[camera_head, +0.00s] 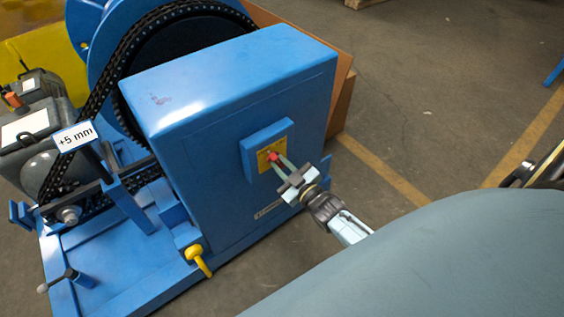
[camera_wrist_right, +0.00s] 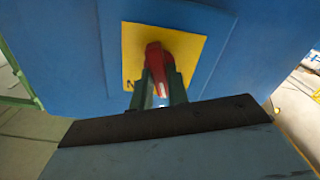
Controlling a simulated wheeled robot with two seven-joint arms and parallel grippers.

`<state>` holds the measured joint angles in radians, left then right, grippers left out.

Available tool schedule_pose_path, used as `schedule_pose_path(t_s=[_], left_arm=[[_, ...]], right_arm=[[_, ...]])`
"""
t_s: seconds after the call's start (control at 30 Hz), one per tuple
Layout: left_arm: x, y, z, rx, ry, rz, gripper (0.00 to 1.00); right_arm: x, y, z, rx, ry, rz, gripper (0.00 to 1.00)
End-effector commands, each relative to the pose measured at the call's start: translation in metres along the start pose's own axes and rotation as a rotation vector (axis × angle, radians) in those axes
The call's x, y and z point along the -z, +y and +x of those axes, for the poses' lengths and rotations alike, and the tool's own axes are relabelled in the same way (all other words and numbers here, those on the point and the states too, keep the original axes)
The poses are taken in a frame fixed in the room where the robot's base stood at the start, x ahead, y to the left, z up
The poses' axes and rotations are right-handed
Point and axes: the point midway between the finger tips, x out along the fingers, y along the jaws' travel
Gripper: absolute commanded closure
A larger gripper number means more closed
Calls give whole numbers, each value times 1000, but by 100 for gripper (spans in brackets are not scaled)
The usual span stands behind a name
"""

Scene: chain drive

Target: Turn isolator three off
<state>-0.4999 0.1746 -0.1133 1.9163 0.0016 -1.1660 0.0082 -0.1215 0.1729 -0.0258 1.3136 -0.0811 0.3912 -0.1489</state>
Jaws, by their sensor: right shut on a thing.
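A red isolator handle (camera_head: 273,156) sits on a yellow plate (camera_head: 263,160) on the face of the blue cabinet (camera_head: 225,115). In the right wrist view the red handle (camera_wrist_right: 154,62) stands in front of the yellow plate (camera_wrist_right: 190,50). My right gripper (camera_head: 280,162) is shut on the red handle, one finger on each side of it; it also shows in the right wrist view (camera_wrist_right: 164,88). The fingers hide part of the handle, and I cannot read any number on the plate. My left gripper is not in view.
A large chain wheel with a black chain (camera_head: 98,95) stands left of the cabinet on the blue base (camera_head: 110,285). A yellow hook-shaped part (camera_head: 199,260) is at the cabinet's lower left. A "+5 mm" sign (camera_head: 75,136) stands before the chain. Open floor (camera_head: 420,110) lies right.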

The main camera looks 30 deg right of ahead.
Motion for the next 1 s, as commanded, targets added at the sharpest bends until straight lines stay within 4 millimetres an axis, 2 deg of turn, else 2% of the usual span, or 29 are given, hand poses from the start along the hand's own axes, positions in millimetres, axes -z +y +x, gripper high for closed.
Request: schedule_pose_path(t_s=[0.2,0.5,1.0], left_arm=[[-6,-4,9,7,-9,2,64],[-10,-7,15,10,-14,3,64],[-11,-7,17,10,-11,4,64]], right_arm=[[0,-1,0,0,-1,-178,100],[0,-1,0,0,-1,-343,100],[-1,-2,0,1,-1,-412,100]])
